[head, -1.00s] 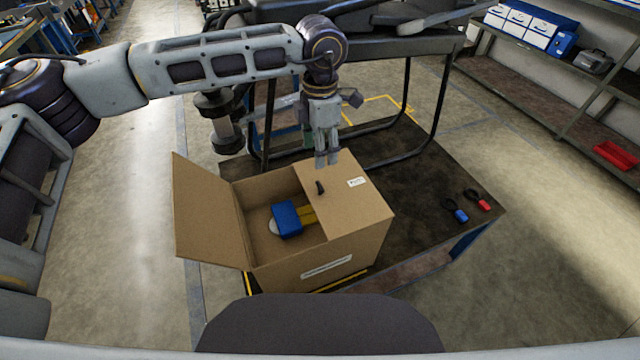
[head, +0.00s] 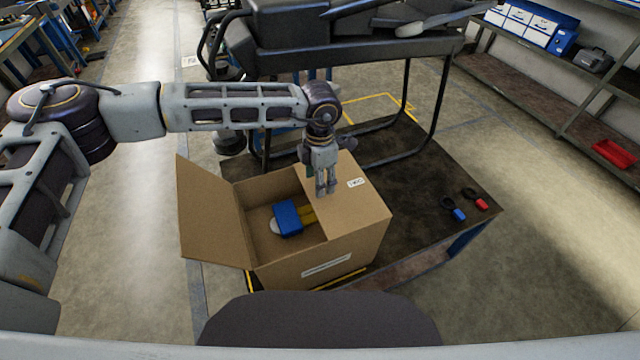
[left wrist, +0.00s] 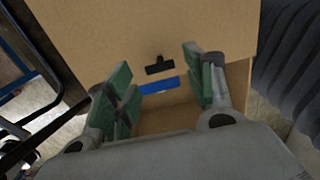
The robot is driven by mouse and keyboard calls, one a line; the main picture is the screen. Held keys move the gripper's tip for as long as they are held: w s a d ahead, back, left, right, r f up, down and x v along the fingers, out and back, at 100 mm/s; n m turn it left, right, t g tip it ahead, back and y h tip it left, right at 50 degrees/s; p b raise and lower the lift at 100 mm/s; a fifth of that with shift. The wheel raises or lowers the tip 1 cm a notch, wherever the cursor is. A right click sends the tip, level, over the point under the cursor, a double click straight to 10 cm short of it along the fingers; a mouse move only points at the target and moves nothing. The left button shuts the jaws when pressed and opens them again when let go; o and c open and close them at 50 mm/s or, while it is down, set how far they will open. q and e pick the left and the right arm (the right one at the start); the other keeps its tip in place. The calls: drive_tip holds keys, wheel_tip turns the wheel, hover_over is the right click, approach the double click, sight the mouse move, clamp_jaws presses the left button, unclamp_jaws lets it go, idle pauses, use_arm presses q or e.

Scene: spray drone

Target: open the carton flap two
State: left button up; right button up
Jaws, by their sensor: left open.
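The cardboard carton (head: 325,250) stands on the dark table. Its left flap (head: 213,215) is folded open outward. Its right flap (head: 358,207) lies flat over the right part of the opening and carries a white label. The flap fills much of the left wrist view (left wrist: 215,25), with a small black tab (left wrist: 159,66) at its edge. My left gripper (head: 325,192) is above the flap near that edge. Its green-padded fingers (left wrist: 165,88) are apart, on either side of the tab, with nothing gripped. In the head view the gripper hides the tab. My right gripper is out of view.
A blue and yellow item (head: 288,218) lies inside the carton. Black loops with blue (head: 459,214) and red (head: 481,204) parts lie on the table (head: 425,215) at right. A large black drone frame (head: 436,95) stands close behind the carton.

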sight(339, 185)
use_arm(q)
drive_tip(key=shift+f+p, duration=0.3)
drive_tip(key=shift+f, duration=1.55)
drive_tip(key=shift+c, duration=0.4)
clamp_jaws()
